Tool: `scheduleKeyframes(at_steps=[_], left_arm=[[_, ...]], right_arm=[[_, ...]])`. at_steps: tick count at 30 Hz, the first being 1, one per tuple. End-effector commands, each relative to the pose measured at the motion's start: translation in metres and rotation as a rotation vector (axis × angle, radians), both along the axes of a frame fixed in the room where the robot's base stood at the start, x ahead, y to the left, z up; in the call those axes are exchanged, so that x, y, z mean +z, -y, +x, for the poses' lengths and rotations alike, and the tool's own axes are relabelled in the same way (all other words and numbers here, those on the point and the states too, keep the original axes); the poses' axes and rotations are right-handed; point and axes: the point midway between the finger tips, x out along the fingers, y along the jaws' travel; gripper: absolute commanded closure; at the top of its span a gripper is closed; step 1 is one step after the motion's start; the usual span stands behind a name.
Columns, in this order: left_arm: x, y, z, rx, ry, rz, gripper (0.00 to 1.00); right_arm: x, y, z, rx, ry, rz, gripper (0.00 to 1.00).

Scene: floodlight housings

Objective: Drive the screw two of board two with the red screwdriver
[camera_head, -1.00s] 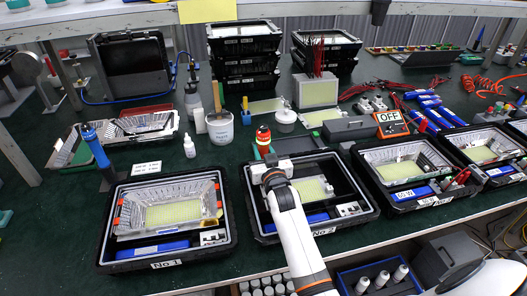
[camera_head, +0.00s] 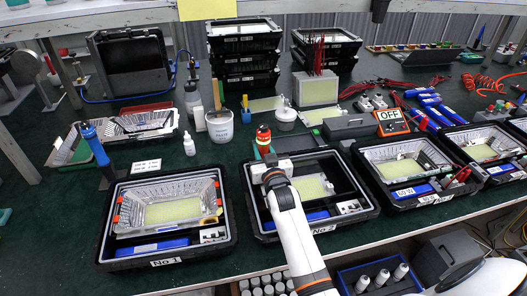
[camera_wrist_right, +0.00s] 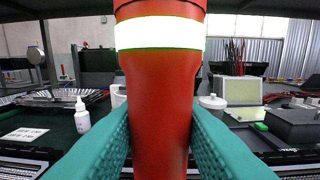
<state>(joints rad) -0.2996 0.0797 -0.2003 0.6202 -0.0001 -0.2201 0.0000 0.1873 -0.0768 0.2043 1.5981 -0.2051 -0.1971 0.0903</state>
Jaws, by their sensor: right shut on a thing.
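My right gripper (camera_wrist_right: 160,145) is shut on the red screwdriver (camera_wrist_right: 160,75), which stands upright between the teal finger pads. In the head view the red screwdriver (camera_head: 264,138) rises just beyond my right gripper (camera_head: 272,172), over the left rear part of the tray marked No 2 (camera_head: 365,208). Board two (camera_head: 314,188) lies in that tray as a pale yellow panel, partly behind my arm. The screwdriver's tip and screw two are hidden behind my gripper and arm. My left gripper is out of view.
Tray No 1 (camera_head: 106,225) stands to the left, with more trays (camera_head: 390,206) to the right. A blue-handled tool (camera_head: 92,138) stands at the left. A white bucket (camera_head: 220,127), a small bottle (camera_head: 189,145) and an orange meter (camera_head: 391,122) are behind.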

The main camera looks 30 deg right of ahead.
Motion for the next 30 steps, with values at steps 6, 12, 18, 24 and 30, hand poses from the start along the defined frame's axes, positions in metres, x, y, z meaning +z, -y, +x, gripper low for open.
scheduleKeyframes(at_steps=[6,12,18,24,30], left_arm=[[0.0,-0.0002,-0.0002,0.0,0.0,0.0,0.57],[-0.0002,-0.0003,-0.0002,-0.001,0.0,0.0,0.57],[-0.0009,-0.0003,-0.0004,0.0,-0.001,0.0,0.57],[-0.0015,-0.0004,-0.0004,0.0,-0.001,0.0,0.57],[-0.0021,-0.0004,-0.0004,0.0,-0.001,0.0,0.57]], right_arm=[[-0.0003,-0.0002,0.0,0.0,-0.001,0.001,0.97],[-0.0013,-0.0002,-0.0001,0.0,-0.002,0.001,0.97],[-0.0033,-0.0002,-0.0002,0.0,-0.004,0.002,0.97],[-0.0055,-0.0003,-0.0003,0.0,-0.005,0.002,0.97],[-0.0075,-0.0003,-0.0004,0.0,-0.007,0.003,0.97]])
